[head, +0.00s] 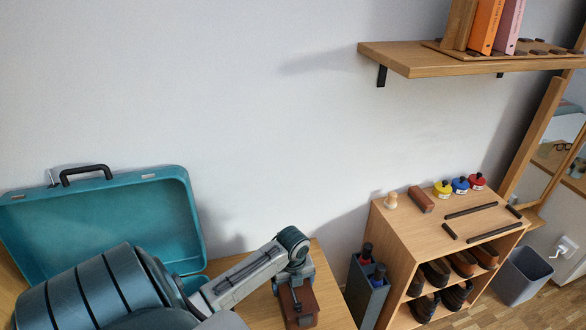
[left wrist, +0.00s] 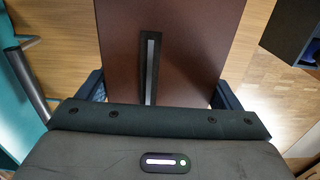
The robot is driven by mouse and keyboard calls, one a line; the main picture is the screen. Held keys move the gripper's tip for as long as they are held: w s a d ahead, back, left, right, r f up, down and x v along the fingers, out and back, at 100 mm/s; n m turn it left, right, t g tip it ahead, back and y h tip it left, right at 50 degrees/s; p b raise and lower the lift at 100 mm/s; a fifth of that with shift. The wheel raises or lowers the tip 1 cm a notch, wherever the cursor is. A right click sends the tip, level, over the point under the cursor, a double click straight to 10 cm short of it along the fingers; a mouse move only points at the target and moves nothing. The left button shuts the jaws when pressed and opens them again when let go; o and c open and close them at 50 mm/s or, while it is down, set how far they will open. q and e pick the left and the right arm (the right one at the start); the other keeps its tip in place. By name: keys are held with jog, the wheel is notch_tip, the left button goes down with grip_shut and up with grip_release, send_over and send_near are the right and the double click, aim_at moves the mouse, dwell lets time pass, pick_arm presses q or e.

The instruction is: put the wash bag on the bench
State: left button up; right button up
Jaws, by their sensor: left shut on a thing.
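The wash bag (head: 300,308) is a brown, box-like bag with a dark zip strip along its top, at the bottom middle of the head view. It fills the upper middle of the left wrist view (left wrist: 190,45). My left gripper (head: 295,286) is shut on it, with a dark finger on each side. The bench (head: 255,308) is a light wood top beneath and beside the bag. I cannot tell whether the bag touches the bench or hangs just above it. My right gripper is not in view.
An open teal suitcase (head: 120,220) stands on the bench at left. A dark bin with bottles (head: 366,290) and a wooden shoe cabinet (head: 405,232) stand to the right. A grey waste bin (head: 522,275) is farther right. A wall shelf (head: 450,62) holds books above.

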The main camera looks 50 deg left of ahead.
pick_arm(q)
jog(key=shift+f, duration=1.7)
jog(key=o, duration=0.8)
jog(key=shift+f, duration=0.15)
jog(key=shift+o, duration=1.2)
notch_tip(320, 180, up, 12)
jog(key=shift+r, duration=0.15)
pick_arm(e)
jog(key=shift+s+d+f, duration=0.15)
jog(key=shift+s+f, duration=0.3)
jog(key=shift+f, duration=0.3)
